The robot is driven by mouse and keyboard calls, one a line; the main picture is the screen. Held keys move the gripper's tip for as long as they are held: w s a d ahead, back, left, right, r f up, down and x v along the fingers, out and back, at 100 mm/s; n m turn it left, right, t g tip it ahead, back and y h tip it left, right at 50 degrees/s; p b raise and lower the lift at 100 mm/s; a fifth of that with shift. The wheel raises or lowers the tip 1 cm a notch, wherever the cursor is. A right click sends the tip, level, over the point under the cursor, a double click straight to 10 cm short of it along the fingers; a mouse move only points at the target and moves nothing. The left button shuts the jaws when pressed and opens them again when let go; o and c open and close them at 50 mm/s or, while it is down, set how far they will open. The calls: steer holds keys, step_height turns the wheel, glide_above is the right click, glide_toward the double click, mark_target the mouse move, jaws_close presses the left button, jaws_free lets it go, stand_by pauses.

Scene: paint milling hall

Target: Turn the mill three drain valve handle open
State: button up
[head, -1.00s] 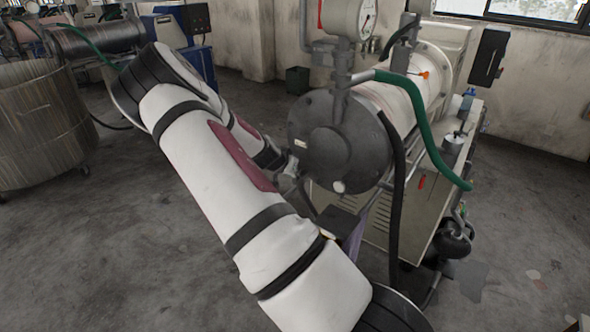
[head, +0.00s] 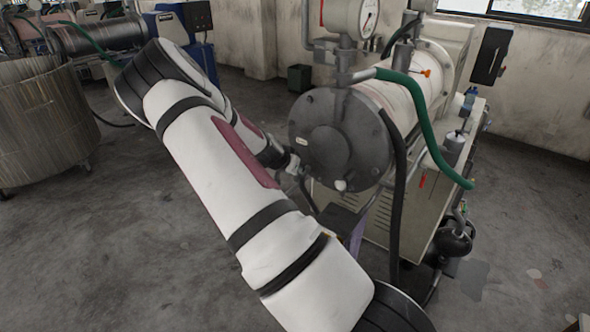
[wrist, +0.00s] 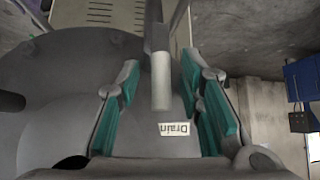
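The mill's dark grey round end face (head: 340,140) is in the middle of the head view and fills the left of the wrist view (wrist: 60,75). In the wrist view a light grey, rod-like handle (wrist: 160,82) points down from the top. A white label (wrist: 178,129) reading "Drain" upside down is just below its end. My gripper (wrist: 163,115) is open, its teal-padded fingers on either side of the handle, with visible gaps. In the head view my gripper (head: 294,166) is small beside the end face's left edge, and the handle cannot be made out there.
A pressure gauge (head: 357,18) stands above the mill. A green hose (head: 424,130) and a black hose (head: 397,215) hang at its right and front. A ribbed metal vat (head: 40,125) stands at the left. The floor (head: 120,260) at the lower left is clear.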

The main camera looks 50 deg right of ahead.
steer(key=v, duration=1.1)
steer(key=shift+s+a+r, duration=0.15)
steer(key=shift+a+r, duration=0.1)
steer(key=shift+a, duration=0.1)
steer(key=s+a+r+n+t+y, duration=0.1)
steer(key=a+r+n+y, duration=0.15)
steer(key=a, duration=0.45)
steer(key=s+a+r+n+y, duration=0.2)
steer(key=a+r+y, duration=0.15)
steer(key=a, duration=0.45)
steer(key=s+a+r+n+t+y, duration=0.1)
steer(key=a+r+n+y, duration=0.1)
steer(key=a+r, duration=0.35)
steer(key=s+a+r+n, duration=0.4)
steer(key=s+a, duration=0.2)
steer(key=s, duration=0.2)
steer(key=s+a+r+n+t+b, duration=0.1)
steer(key=s+a+r+n, duration=0.3)
steer(key=s+a, duration=0.3)
steer(key=shift+s+r+y, duration=0.3)
steer(key=shift+s+r, duration=0.3)
steer(key=shift+s, duration=0.15)
steer(key=shift+d+n, duration=0.1)
steer(key=shift+n, duration=0.15)
